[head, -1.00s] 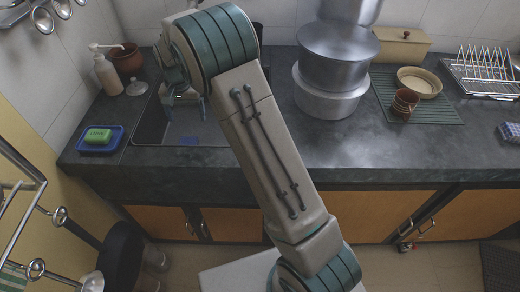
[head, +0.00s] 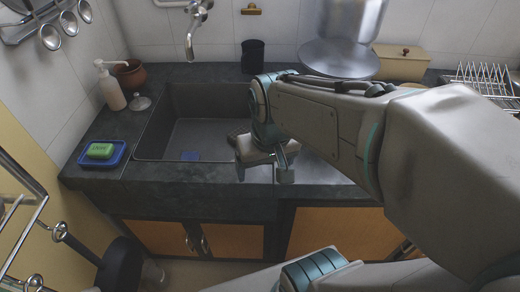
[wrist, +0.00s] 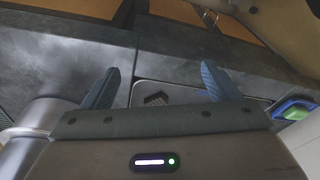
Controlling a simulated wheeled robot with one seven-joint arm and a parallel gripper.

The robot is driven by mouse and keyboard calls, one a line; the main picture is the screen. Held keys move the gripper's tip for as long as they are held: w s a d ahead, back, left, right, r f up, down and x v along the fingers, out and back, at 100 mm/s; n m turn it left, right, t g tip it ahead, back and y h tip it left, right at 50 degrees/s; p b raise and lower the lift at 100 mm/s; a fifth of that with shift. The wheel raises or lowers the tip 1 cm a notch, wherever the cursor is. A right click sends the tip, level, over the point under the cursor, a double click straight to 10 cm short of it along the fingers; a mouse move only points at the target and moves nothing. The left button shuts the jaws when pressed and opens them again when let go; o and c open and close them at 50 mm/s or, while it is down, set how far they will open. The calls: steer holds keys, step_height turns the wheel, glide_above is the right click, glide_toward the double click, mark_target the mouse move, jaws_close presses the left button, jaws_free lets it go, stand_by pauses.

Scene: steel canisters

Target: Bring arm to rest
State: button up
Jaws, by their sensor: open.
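My gripper (head: 264,168) hangs at the end of my arm over the counter, near the front right of the sink. In the wrist view my gripper (wrist: 157,86) shows two blue fingers well apart, with nothing between them. The steel canisters (head: 342,52) are stacked at the back of the counter, right of my gripper and apart from it in the head view. My arm hides the lower part of the stack. A shiny steel curved side (wrist: 42,118) shows at the left of the wrist view, close by the left finger.
The sink (head: 180,135) and its tap (head: 191,30) lie left of and behind my gripper. A blue dish (head: 92,161) with green soap (head: 101,151) sits at the counter's left. A soap bottle (head: 111,86), brown pot (head: 130,74) and black cup (head: 252,57) stand farther back.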

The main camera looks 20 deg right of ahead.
steer(key=shift+s+d+f, duration=0.1)
steer(key=shift+s+d, duration=0.05)
steer(key=shift+s, duration=0.25)
steer(key=shift+s+d+f, duration=0.1)
steer(key=shift+s, duration=0.3)
step_height(320, 180, up, 8)
steer(key=p, duration=0.7)
steer(key=shift+d+r+t+p, duration=0.2)
steer(key=shift+t+p, duration=0.15)
steer(key=shift+t, duration=0.05)
steer(key=shift+w, duration=0.1)
